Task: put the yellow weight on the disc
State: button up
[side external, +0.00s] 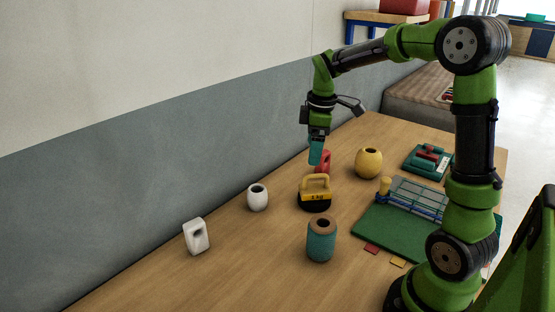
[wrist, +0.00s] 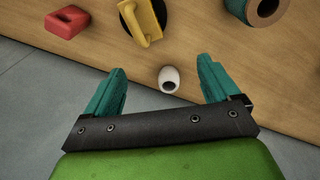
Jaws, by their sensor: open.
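The yellow weight (side external: 316,189), a block marked with a kg label and topped by a handle, appears to rest on the black disc (side external: 314,206). In the wrist view the yellow weight (wrist: 150,22) covers part of the black disc (wrist: 127,15) and reaches past its edge. I cannot tell how well it is centred. My gripper (side external: 316,162) is raised above the table, behind the weight in the side view. In the wrist view its teal fingers (wrist: 161,66) are wide apart with nothing between them.
A red weight (wrist: 67,22) lies near the disc. A white vase (side external: 257,198), white block (side external: 195,237), teal spool (side external: 321,242) and yellow vase (side external: 368,163) stand around. A green board (side external: 385,237) with a net frame is at right. The table's left front is mostly clear.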

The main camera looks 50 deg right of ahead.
jog(key=s+a+r+m+t+y, duration=0.1)
jog(key=s+a+r+m+t, duration=0.1)
jog(key=s+a+m, duration=0.3)
jog(key=s+a+r+m+t+y, duration=0.1)
jog(key=s+a+r+m+t, duration=0.2)
jog(key=s+a+m, duration=0.3)
jog(key=s+a+t, duration=0.1)
jog(key=s+a, duration=0.2)
jog(key=a, duration=0.3)
jog(key=shift+r, duration=0.15)
